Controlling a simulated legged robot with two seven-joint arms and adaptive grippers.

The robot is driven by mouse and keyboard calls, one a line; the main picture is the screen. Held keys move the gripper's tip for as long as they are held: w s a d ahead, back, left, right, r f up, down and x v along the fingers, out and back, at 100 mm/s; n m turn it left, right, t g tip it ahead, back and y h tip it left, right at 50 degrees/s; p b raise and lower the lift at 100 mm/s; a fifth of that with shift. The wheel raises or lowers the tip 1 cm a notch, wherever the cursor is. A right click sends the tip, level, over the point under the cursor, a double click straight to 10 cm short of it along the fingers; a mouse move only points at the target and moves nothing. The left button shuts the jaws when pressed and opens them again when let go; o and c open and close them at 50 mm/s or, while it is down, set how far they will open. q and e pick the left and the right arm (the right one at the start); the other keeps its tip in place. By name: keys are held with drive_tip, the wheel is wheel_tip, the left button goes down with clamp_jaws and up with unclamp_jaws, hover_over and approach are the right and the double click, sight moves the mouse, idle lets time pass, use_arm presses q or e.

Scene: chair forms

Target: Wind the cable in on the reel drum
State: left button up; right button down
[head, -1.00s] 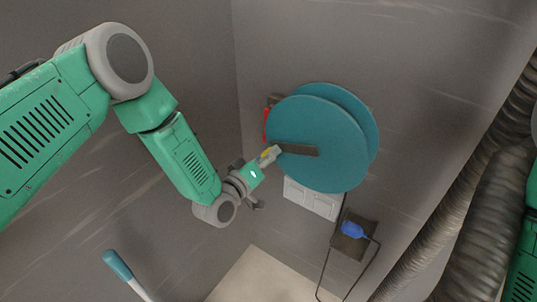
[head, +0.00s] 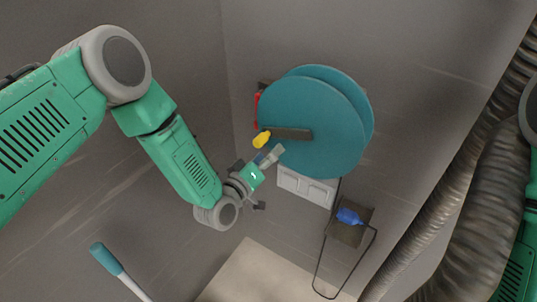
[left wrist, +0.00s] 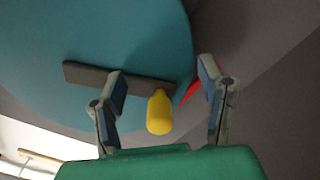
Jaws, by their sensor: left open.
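The teal reel drum (head: 318,120) is mounted on the wall in the head view. A dark crank arm (head: 290,133) lies across its face and ends in a yellow handle (head: 262,139) at the left. My left gripper (head: 268,157) is just below the handle. In the left wrist view the yellow handle (left wrist: 159,112) stands between the two spread fingers of my left gripper (left wrist: 160,84), with space on both sides. The crank (left wrist: 118,78) and drum (left wrist: 90,40) show behind it. My right gripper is out of view.
A white switch plate (head: 306,187) is on the wall below the drum. A teal-ended handle (head: 106,258) stands at lower left. A thick ribbed hose (head: 470,215) runs along the right.

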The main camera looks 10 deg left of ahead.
use_arm(q)
drive_tip(key=p+v, duration=0.3)
drive_tip(key=v, duration=0.7)
drive_tip(key=shift+r, duration=0.1)
idle(0.3)
